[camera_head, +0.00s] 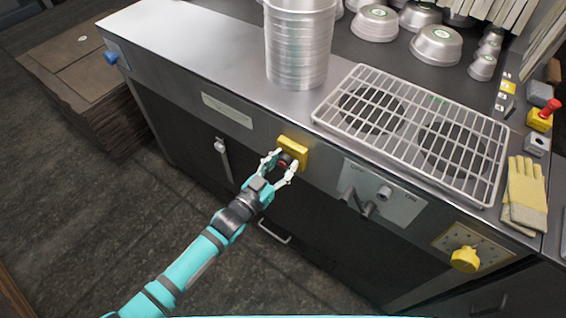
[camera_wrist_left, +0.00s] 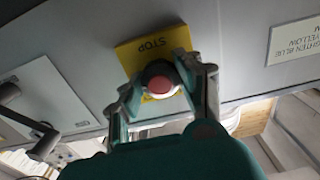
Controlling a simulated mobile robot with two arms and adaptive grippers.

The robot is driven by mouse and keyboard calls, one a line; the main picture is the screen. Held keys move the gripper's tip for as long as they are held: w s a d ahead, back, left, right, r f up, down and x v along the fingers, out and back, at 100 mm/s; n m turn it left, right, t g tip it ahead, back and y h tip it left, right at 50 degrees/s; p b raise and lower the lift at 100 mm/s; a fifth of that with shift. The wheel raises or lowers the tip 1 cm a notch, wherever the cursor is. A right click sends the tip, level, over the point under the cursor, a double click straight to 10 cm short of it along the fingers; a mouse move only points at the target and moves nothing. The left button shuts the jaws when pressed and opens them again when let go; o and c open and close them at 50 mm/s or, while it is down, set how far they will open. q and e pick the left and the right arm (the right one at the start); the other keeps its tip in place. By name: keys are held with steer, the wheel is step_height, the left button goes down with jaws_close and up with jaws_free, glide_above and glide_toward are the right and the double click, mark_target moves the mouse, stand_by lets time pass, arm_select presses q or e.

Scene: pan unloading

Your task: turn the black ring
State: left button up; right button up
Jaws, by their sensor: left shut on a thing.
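The black ring (camera_head: 288,157) sits around a red button (camera_head: 282,163) on a yellow plate (camera_head: 297,147) on the front of the metal counter. In the left wrist view the plate (camera_wrist_left: 135,55) reads STOP upside down, and the dark ring (camera_wrist_left: 157,67) shows around the red button (camera_wrist_left: 160,85). My left gripper (camera_head: 281,165) is shut on the black ring, with one finger on each side of it. The fingers partly hide the ring's sides. My right gripper is not in view.
Right of the plate is a control panel (camera_head: 405,205) with levers marked OFF and ON, then a yellow knob (camera_head: 465,259). A wire rack (camera_head: 410,130), stacked metal pans (camera_head: 298,50) and gloves (camera_head: 525,195) are on the counter. The floor (camera_head: 90,210) at left is open.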

arm_select(q)
steer(key=m, duration=0.4)
steer(key=shift+m, duration=2.1)
steer(key=o, duration=1.2)
steer(key=v, duration=1.2)
